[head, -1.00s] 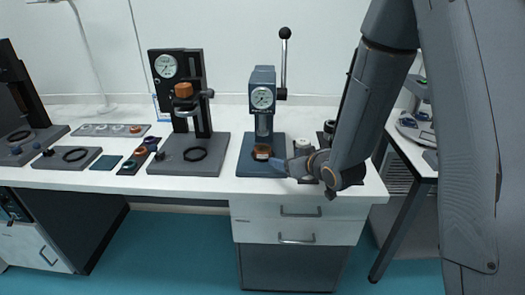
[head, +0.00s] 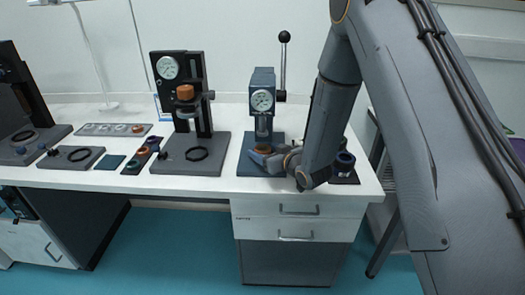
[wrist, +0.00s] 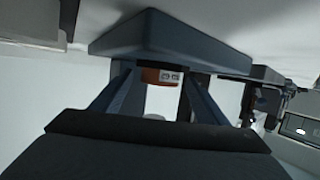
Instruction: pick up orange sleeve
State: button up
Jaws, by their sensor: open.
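The orange sleeve (head: 263,148) sits on the base of the blue-grey arbor press (head: 262,104), below its ram, partly hidden by my gripper. In the wrist view the orange sleeve (wrist: 152,75), with a pale marking on its face, shows between the two fingers. My gripper (head: 258,156) is open at the front of that press, its fingers pointing at the sleeve; it also shows in the wrist view (wrist: 157,80). I cannot tell whether the fingers touch the sleeve.
A black press (head: 166,135) with another orange-brown piece (head: 184,91) stands to the left. A dark strip with several rings (head: 141,155) lies further left. A dark holder with a purple ring (head: 345,160) stands right of my gripper. The table's front edge (head: 190,190) is close below.

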jog(key=shift+c, duration=0.4)
jog(key=c, duration=1.1)
jog(key=shift+c, duration=0.4)
jog(key=shift+w+r, duration=0.1)
jog(key=shift+r, duration=0.1)
